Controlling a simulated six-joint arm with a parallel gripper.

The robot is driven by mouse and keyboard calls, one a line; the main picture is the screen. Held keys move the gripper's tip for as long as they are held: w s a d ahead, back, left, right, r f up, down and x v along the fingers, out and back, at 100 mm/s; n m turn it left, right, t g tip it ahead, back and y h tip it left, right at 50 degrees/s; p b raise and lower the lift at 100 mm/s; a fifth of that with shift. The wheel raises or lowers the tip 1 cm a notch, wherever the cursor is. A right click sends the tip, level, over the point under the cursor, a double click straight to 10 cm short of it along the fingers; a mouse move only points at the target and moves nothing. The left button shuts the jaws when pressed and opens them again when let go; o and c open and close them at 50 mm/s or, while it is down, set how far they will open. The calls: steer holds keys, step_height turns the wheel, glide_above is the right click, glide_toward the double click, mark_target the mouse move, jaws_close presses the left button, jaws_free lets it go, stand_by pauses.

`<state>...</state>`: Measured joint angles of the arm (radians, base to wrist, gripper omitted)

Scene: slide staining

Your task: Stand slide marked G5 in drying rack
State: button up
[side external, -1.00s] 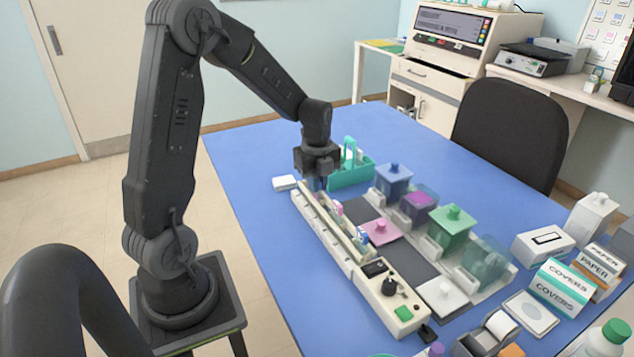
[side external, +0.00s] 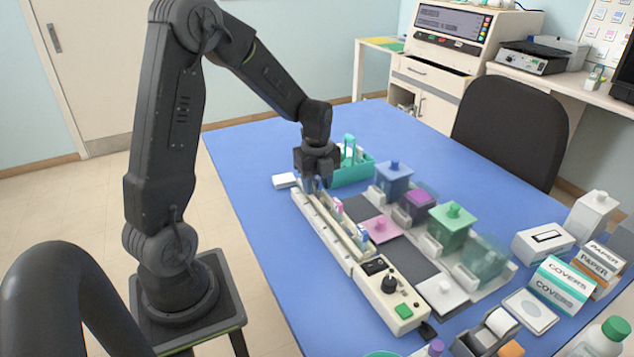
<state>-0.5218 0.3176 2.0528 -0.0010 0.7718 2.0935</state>
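My gripper (side external: 313,183) points down at the far end of a long cream rack (side external: 322,226), which stands on the blue table. Its fingers are small here, and I cannot tell whether they are open or shut on a slide. Several slides with coloured ends stand in the rack; a pink-ended slide (side external: 337,207) and a blue-ended slide (side external: 363,234) show. No G5 marking can be read. A teal carrier (side external: 352,172) with an upright handle stands just right of my gripper, with pale pieces in it.
Lidded staining jars, blue (side external: 393,178), purple (side external: 418,203) and green (side external: 451,226), stand right of the rack. A pink lid (side external: 381,228) lies nearer. A control box (side external: 390,292) sits at the rack's near end. A small white block (side external: 284,181) lies left of my gripper. The table's left side is clear.

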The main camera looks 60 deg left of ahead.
step_height(320, 180, up, 14)
stand_by(0.6)
steer(key=s+d+r+n+t, duration=0.1)
steer(key=s+d+n+t, duration=0.1)
steer(key=s+d+n, duration=0.5)
steer(key=s+d+r+n+t, duration=0.1)
steer(key=s+d+n+t, duration=0.2)
steer(key=s+d+n, duration=0.4)
steer(key=d+n, duration=0.4)
steer(key=d, duration=0.1)
steer(key=shift+t, duration=0.3)
